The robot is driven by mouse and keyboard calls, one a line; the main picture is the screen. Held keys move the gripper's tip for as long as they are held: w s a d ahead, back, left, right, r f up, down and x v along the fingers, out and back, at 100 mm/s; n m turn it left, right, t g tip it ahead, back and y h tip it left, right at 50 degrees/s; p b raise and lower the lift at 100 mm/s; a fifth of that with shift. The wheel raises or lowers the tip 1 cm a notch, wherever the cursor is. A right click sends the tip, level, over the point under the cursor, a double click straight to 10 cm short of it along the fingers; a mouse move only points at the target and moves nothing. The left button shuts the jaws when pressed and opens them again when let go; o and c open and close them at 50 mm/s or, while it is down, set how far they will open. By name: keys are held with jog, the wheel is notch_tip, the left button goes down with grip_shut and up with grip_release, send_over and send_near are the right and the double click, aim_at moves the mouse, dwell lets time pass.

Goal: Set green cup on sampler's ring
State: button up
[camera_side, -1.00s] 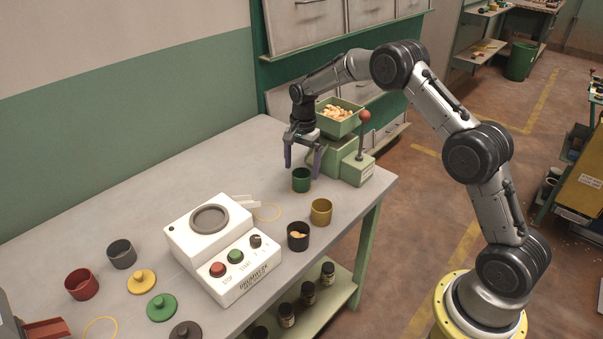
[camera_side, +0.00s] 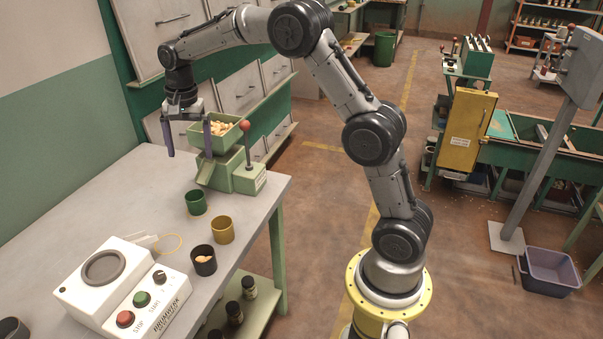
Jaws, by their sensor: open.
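The green cup (camera_side: 195,203) stands upright on the grey bench, just in front of a green lever-operated hopper unit (camera_side: 225,172). I cannot make out a ring under the cup or at the unit's foot. A white control box (camera_side: 95,295) at the lower left has a grey ring (camera_side: 104,267) on top. My gripper (camera_side: 188,150) points down with its fingers apart and nothing between them. It is in the air above and behind the green cup, and its right finger overlaps the hopper's left edge in the picture.
The hopper tray (camera_side: 220,131) holds pale nuts. A red-knobbed lever (camera_side: 246,145) rises at its right. A yellow-brown cup (camera_side: 222,230) and a black cup (camera_side: 204,260) with nuts stand near the bench's front edge. A thin yellow band (camera_side: 172,242) lies nearby.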

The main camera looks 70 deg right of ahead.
jog(key=s+a+r+n+t, duration=0.1)
jog(key=s+a+r+n, duration=0.2)
jog(key=s+r, duration=0.35)
jog(key=s+a+r+n+t, duration=0.1)
jog(key=s+a+r+n, duration=0.25)
jog(key=s, duration=0.65)
jog(key=s+a+f+n+t, duration=0.1)
jog(key=s+f+n, duration=0.1)
jog(key=s, duration=0.6)
jog(key=s+f+n+t, duration=0.1)
jog(key=s+f+n, duration=0.1)
jog(key=s+n, duration=0.3)
jog(key=s, duration=0.4)
jog(key=shift+a+t, duration=0.3)
jog(key=shift+a, duration=0.05)
